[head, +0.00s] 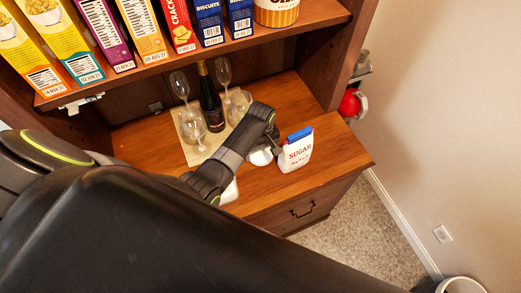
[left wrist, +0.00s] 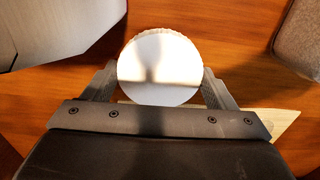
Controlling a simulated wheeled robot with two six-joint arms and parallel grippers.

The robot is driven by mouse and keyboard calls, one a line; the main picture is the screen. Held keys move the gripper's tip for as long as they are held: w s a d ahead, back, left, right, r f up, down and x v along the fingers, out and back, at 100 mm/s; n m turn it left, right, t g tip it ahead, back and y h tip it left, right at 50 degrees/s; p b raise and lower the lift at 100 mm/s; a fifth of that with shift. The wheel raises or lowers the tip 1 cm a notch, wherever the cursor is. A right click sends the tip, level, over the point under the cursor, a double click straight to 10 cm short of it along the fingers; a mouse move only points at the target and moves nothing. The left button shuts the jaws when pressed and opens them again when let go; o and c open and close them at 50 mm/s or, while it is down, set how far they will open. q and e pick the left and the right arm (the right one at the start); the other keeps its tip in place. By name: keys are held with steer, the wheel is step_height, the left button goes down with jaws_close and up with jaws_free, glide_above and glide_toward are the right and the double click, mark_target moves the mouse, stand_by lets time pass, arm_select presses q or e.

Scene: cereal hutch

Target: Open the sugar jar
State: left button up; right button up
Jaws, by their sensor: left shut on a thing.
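A white round-topped object, apparently the lidded sugar jar (head: 262,158), stands on the wooden counter and is partly hidden by my left gripper (head: 272,146) in the head view. In the left wrist view its round white lid (left wrist: 158,68) sits between the two fingers of my left gripper (left wrist: 158,88), which is shut on it. The frames do not show whether the lid is apart from the body below. A white pack marked SUGAR (head: 296,153), with a blue top, stands upright just right of the gripper. My right gripper is not in view.
A dark bottle (head: 211,100) and several wine glasses (head: 192,124) stand on a pale mat (head: 197,156) behind the gripper. A shelf (head: 215,51) with cereal boxes is above. A white item (head: 230,191) lies partly under my arm. The counter's right end (head: 345,160) is clear.

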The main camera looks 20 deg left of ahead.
mark_target(261, 152)
arm_select(q)
steer(key=shift+f, duration=0.45)
steer(key=o, duration=1.1)
steer(key=shift+f, duration=0.15)
steer(key=shift+c, duration=0.2)
step_height(261, 152, up, 12)
steer(key=shift+r, duration=0.2)
